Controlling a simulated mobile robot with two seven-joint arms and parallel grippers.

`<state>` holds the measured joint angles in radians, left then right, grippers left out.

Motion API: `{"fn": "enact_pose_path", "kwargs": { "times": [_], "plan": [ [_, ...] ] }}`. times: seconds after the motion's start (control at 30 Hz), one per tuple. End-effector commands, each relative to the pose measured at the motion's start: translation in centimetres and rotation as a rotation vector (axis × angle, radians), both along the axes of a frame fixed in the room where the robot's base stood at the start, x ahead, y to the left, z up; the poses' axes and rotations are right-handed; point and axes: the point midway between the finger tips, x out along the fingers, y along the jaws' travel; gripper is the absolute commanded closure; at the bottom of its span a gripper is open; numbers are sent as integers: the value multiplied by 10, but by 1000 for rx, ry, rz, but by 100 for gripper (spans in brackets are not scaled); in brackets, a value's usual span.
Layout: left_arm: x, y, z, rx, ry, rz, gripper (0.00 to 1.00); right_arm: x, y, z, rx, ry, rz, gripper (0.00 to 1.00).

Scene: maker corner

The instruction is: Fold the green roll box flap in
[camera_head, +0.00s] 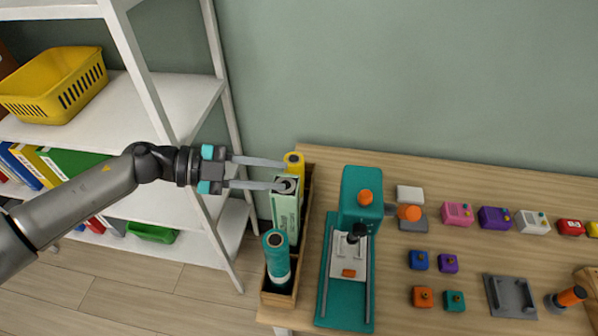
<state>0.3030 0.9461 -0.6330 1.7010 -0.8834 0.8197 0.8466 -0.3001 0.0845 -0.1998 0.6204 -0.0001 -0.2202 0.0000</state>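The green roll box (286,213) is a tall pale green carton. It stands upright in a wooden holder (308,203) at the table's left edge, between a yellow roll (294,163) behind and a teal roll (277,258) in front. A dark round end shows at the box's top. I cannot make out the flap clearly. My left gripper (284,175) reaches in from the left at the box's top. Its two long fingers are apart with nothing visible between them. The nearer finger overlaps the box top; I cannot tell whether it touches. My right gripper is not in view.
A teal machine (356,205) with orange knobs stands just right of the holder. Small coloured blocks and a grey plate (510,297) lie farther right. A white shelf (178,100) with a yellow basket (52,84) stands at left, close behind my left arm.

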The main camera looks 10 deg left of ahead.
Motion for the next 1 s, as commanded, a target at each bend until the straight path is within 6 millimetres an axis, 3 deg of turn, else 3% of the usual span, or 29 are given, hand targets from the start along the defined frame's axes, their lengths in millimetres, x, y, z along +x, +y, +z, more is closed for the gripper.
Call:
{"fn": "enact_pose_path", "kwargs": {
  "times": [0.1,0.3,0.73,1.0],
  "plan": [
    [6,-21,-4,-5,-1,-1,67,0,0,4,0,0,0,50],
    [12,-43,-12,-2,1,0,67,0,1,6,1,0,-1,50],
    [14,-50,-15,0,0,1,67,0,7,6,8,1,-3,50],
    [14,-50,-15,0,0,1,96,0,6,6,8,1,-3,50]
  ]
}}
